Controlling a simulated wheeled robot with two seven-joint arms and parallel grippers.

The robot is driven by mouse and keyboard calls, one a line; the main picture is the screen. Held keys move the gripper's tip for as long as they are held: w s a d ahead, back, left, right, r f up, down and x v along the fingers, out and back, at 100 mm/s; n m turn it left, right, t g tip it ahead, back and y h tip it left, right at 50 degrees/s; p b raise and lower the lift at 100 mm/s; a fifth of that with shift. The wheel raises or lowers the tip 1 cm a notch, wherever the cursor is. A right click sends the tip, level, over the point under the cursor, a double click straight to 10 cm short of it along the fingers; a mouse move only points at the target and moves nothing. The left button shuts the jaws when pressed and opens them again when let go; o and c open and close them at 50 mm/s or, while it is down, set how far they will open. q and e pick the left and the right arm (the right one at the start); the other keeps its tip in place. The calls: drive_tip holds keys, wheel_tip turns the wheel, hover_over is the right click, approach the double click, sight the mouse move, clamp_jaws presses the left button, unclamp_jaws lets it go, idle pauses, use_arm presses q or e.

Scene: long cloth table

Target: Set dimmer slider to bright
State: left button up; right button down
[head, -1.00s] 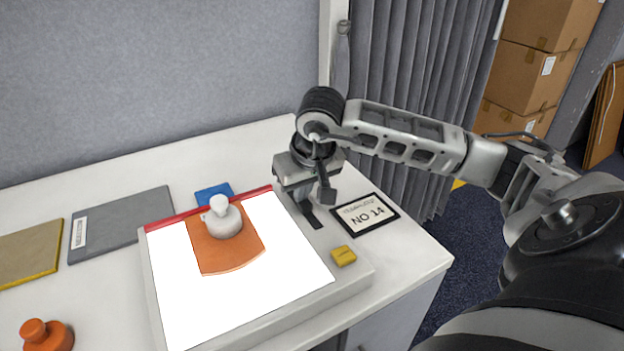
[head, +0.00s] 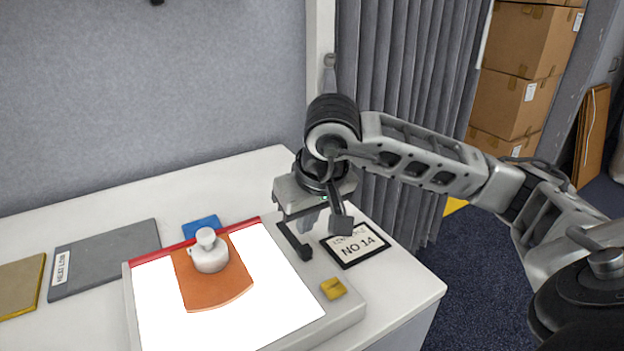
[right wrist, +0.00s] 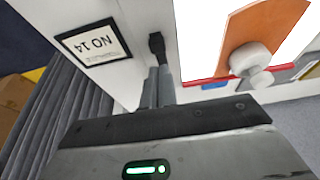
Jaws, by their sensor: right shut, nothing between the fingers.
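A light box (head: 345,318) with a bright white panel (head: 277,290) stands on the table. A dark slider piece (head: 305,252) lies on its right border, with a blunt head at the near end; it also shows in the right wrist view (right wrist: 156,43). My right gripper (right wrist: 158,75) is shut and empty. Its fingertips are close behind the slider's head, away from the table's front. I cannot tell whether they touch it. My left gripper is not in view.
An orange sheet (head: 215,290) with a white knobbed weight (head: 208,255) lies on the panel. A yellow block (head: 333,288) sits on the box's near right border. A "NO.14" card (head: 355,245) lies right of the box. Grey (head: 105,260) and yellow-brown (head: 20,285) folders lie left.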

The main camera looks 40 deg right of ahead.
drive_tip(key=v, duration=1)
drive_tip(key=shift+r, duration=0.4)
